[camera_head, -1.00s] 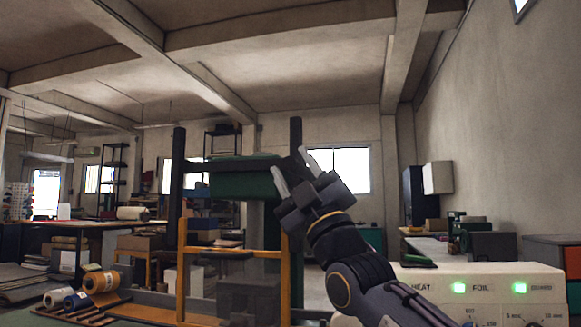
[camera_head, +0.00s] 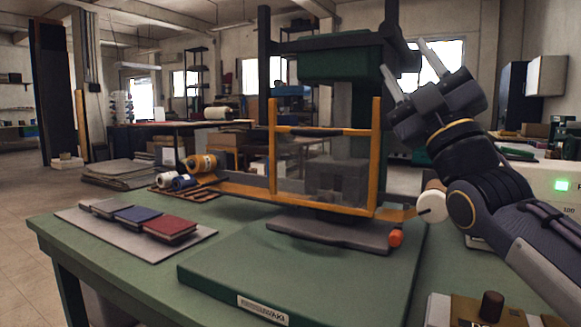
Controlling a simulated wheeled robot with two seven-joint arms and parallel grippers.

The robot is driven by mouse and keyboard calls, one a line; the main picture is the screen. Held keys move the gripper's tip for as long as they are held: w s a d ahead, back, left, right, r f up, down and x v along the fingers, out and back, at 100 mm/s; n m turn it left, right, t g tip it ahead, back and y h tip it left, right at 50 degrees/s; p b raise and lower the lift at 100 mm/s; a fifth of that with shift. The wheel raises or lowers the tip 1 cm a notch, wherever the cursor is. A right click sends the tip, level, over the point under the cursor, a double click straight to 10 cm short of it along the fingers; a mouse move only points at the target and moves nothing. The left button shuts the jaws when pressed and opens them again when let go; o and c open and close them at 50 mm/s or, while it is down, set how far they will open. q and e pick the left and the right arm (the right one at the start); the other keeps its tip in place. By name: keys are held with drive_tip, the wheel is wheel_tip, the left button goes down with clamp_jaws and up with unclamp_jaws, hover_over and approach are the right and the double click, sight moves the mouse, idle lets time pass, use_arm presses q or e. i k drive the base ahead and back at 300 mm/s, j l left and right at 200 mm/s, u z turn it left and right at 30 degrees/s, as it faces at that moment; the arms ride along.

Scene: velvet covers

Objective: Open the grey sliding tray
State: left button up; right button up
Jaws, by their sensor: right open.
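The grey sliding tray (camera_head: 330,234) seems to be the flat grey plate low on the press, above the green base (camera_head: 290,280). An orange ball-shaped knob (camera_head: 396,238) is at its right end. The press has a dark green head (camera_head: 345,65) and an orange guard frame (camera_head: 376,160) with a clear pane in front. My right gripper (camera_head: 407,62) is open and empty, raised at the right of the press head, well above the tray. I cannot tell whether it touches the press. My left gripper is not in view.
A grey board (camera_head: 130,236) with small red, blue and grey books lies on the green table (camera_head: 75,236) at left. Foil rolls (camera_head: 201,163) sit behind it. A white cylinder (camera_head: 432,205) is right of the tray. A box with a black knob (camera_head: 490,307) is at bottom right.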

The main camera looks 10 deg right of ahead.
sight(372, 235)
drive_tip(key=k, duration=1)
